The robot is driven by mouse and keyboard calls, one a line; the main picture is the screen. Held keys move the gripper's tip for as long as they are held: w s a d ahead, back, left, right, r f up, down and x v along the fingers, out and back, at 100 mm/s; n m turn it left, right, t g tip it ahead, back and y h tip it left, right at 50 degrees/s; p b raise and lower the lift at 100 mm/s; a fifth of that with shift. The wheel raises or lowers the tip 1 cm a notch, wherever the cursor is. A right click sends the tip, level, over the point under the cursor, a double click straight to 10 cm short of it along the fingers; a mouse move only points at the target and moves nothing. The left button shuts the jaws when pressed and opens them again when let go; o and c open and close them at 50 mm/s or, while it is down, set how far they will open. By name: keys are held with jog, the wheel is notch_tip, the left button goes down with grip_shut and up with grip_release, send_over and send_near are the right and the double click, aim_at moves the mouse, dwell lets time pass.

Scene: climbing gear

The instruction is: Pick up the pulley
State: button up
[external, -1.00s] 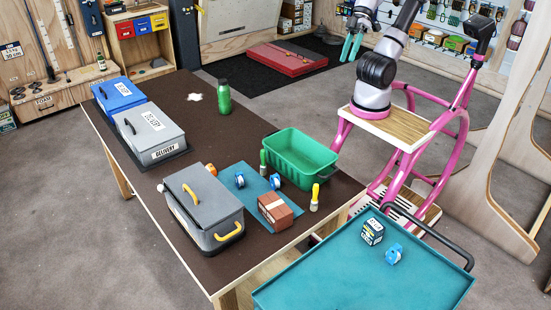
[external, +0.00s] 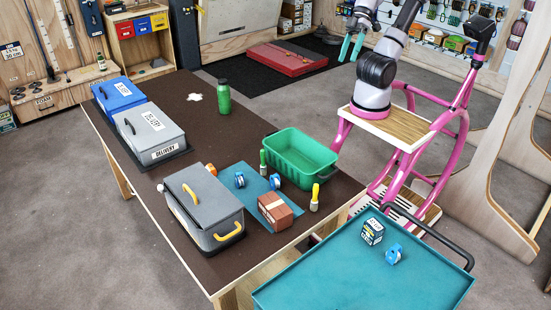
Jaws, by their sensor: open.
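Small blue round items that look like pulleys show in several places. One (external: 239,180) and another (external: 275,181) stand on the teal mat (external: 256,191) on the brown table. A third, larger-looking blue one (external: 393,254) stands on the teal cart top. Which one is the task's pulley I cannot tell. My gripper (external: 351,47) is open and empty. Its teal fingers point down, raised well behind the table and far from all the blue items.

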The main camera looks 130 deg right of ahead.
jog(key=m+g+y, duration=0.2)
jog(key=m+g, duration=0.4)
jog(key=m, duration=0.6)
send_over(278, 188)
jog(key=d, duration=0.3)
notch_tip(278, 188, down, 29)
jog(key=f+m, duration=0.1)
jog(key=f, duration=0.3)
jog(key=f+m, duration=0.1)
jog(key=f, duration=0.4)
jog(key=f+m, duration=0.1)
jog(key=f, duration=0.3)
jog(key=shift+s+d+f+g+y, duration=0.1)
jog(key=shift+d+f+g+y, duration=0.1)
jog(key=shift+f+g+y, duration=0.15)
jog(key=shift+x, duration=3.1)
jog(key=shift+s, duration=0.1)
jog(key=shift+c, duration=0.3)
